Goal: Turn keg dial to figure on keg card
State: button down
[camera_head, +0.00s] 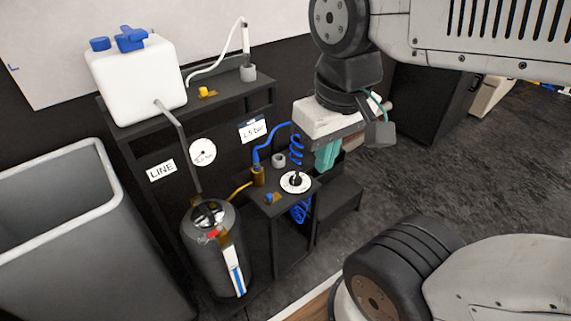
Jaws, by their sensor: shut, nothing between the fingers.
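The keg dial (297,183) is a white round plate with a black knob, on top of a low black stand. Its marks are too small to read. The keg card (252,129) is a white card with a blue top edge on the black rack's front; its figure looks like "1.5 bar", but it is small. The dark keg (212,262) stands at the left of the dial's stand. My gripper (326,158) has teal fingers, shut and empty, above and to the right of the dial, apart from it in the picture.
A blue coiled hose (296,148) and brass fitting (258,175) stand close behind the dial. A round gauge (202,152) and "LINE" card (161,170) are on the rack. A white tank (135,80) sits on top. A grey bin (60,230) fills the left. Open floor lies right.

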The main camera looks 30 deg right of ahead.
aim_at(295, 180)
jog(key=k, duration=0.5)
jog(key=z, duration=0.75)
jog(key=i, duration=0.75)
jog(key=u, duration=0.9)
